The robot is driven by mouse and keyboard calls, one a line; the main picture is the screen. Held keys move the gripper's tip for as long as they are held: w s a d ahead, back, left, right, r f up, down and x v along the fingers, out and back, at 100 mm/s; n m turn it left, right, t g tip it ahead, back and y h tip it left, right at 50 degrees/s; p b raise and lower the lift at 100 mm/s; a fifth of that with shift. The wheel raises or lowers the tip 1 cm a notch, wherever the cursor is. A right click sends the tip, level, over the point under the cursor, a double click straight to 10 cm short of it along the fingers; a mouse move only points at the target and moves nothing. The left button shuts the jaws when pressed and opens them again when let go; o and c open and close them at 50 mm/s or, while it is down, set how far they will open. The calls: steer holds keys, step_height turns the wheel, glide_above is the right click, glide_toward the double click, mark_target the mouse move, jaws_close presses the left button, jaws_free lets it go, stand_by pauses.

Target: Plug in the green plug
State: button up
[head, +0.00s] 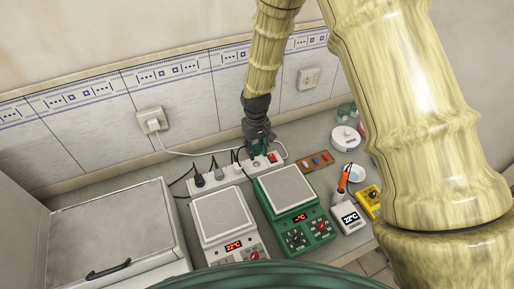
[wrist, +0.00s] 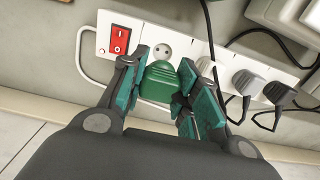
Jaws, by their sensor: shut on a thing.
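The green plug (wrist: 158,84) is between the two fingers of my gripper (wrist: 160,92) in the wrist view, and the gripper is shut on it. The plug is just below a round socket (wrist: 163,50) on the white power strip (wrist: 138,21), whose face shows uncovered. The gap between plug and strip cannot be judged. The plug's pins and cord are hidden. In the head view my gripper (head: 258,148) is over the right part of the power strip (head: 239,176), near its red switch.
A red switch (wrist: 120,40) is left of the socket; several grey and dark plugs, including a grey plug (wrist: 247,83), fill the strip on the right. In front are a white hotplate (head: 226,217) and a green hotplate (head: 292,200). A brown rack (head: 315,161) lies to the right.

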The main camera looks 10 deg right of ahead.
mark_target(257, 155)
steer(key=shift+s+f+b, duration=0.5)
steer(key=shift+f+b, duration=0.05)
steer(key=shift+f, duration=0.1)
steer(key=shift+w+f+b, duration=0.15)
steer(key=shift+f+b, duration=0.15)
steer(key=shift+f, duration=0.3)
steer(key=shift+w+f+b, duration=0.15)
steer(key=shift+f+b, duration=0.1)
steer(key=shift+f, duration=0.3)
steer(key=shift+s+f+b, duration=0.15)
steer(key=shift+f+b, duration=0.15)
steer(key=shift+f, duration=0.1)
steer(key=shift+f, duration=0.1)
steer(key=shift+f, duration=0.45)
stand_by(1.2)
